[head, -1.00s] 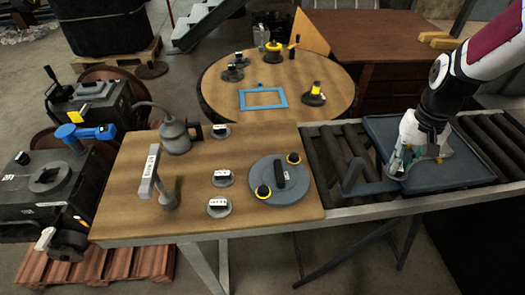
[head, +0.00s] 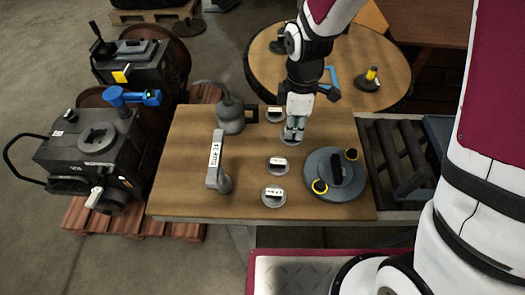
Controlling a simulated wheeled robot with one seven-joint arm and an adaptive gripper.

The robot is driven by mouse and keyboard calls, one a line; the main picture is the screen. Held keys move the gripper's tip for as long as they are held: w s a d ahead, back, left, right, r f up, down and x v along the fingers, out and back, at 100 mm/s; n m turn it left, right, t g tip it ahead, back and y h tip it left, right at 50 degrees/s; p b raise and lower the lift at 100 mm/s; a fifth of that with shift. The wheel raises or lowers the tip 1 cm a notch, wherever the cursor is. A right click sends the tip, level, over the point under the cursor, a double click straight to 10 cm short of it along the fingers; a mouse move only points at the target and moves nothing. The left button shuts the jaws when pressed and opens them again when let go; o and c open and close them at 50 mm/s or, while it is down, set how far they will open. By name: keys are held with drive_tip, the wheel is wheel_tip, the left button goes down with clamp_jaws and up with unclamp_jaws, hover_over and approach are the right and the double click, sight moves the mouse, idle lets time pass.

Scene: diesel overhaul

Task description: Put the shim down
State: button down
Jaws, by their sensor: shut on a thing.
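My gripper (head: 294,131) points down over the wooden workbench (head: 190,150), fingers close together. A grey round disc (head: 291,140) shows at its fingertips, apparently the shim in its grasp. The fingers cover part of it, and I cannot tell whether it touches the bench top. Three grey discs with white labels stand nearby: one behind and left (head: 275,115), one in front (head: 278,164), and one near the front edge (head: 273,197). Their labels are too small to read.
A large grey disc with a black handle and yellow-ringed knobs (head: 323,188) lies right of the small discs. A round table (head: 390,90) is behind; a roller conveyor (head: 383,165) is right.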

drive_tip(key=shift+s+a+n, duration=0.25)
drive_tip(key=shift+n, duration=0.15)
drive_tip(key=p, duration=0.1)
hover_over(330, 124)
drive_tip(key=shift+f, duration=0.75)
drive_tip(key=shift+f+p, duration=0.5)
drive_tip(key=shift+f, duration=1.25)
drive_tip(key=shift+f, duration=0.1)
drive_tip(key=c, duration=1.6)
unclamp_jaws()
